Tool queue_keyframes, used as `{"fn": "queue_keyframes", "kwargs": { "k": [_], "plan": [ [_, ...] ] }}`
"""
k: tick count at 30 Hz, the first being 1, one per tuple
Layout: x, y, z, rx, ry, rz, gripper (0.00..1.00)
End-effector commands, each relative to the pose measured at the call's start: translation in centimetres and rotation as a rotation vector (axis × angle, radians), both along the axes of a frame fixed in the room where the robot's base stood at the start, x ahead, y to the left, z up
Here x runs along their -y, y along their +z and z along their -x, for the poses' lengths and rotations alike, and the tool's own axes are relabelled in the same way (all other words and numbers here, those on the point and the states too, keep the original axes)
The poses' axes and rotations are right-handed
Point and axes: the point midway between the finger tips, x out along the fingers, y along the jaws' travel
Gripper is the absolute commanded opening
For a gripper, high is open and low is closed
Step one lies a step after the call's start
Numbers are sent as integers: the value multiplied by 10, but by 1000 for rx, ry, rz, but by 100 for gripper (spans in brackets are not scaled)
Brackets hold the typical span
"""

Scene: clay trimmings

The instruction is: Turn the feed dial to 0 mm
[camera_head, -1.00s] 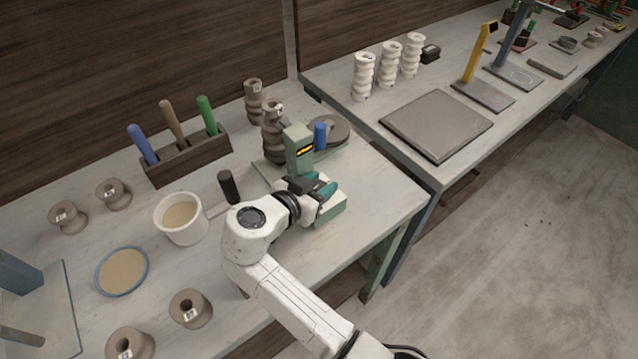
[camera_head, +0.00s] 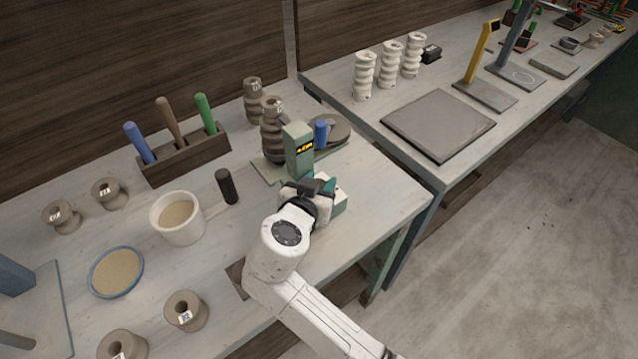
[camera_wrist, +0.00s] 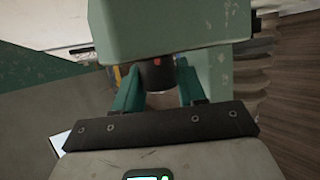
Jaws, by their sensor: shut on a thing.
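The green machine (camera_head: 298,150) stands on the near bench, with a small dark display with yellow marks on its upper front. In the wrist view its pale green body (camera_wrist: 165,28) fills the top. A dark round dial (camera_wrist: 157,75) with a small red mark sits just under that body, between my teal fingers. My gripper (camera_wrist: 158,85) is shut on the dial; the fingers stand on its left and right sides. In the head view my gripper (camera_head: 318,188) is at the machine's front, and my wrist hides the dial there. The dial's setting cannot be read.
A dark cylinder (camera_head: 227,186) and a white pot (camera_head: 177,217) of tan material stand left of my arm. A wooden rack (camera_head: 187,158) with colored handles is behind them. Clay pieces stand along the bench. The bench's right front is clear.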

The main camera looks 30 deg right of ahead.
Motion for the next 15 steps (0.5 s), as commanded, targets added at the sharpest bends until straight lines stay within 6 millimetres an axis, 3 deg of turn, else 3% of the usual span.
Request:
{"fn": "queue_keyframes", "kwargs": {
  "k": [2, 3, 15],
  "plan": [
    [0, 0, 0, 1, 0, 1, 10],
    [0, 0, 0, 1, 0, 1, 44],
    [0, 0, 0, 1, 0, -1, 46]
  ]
}}
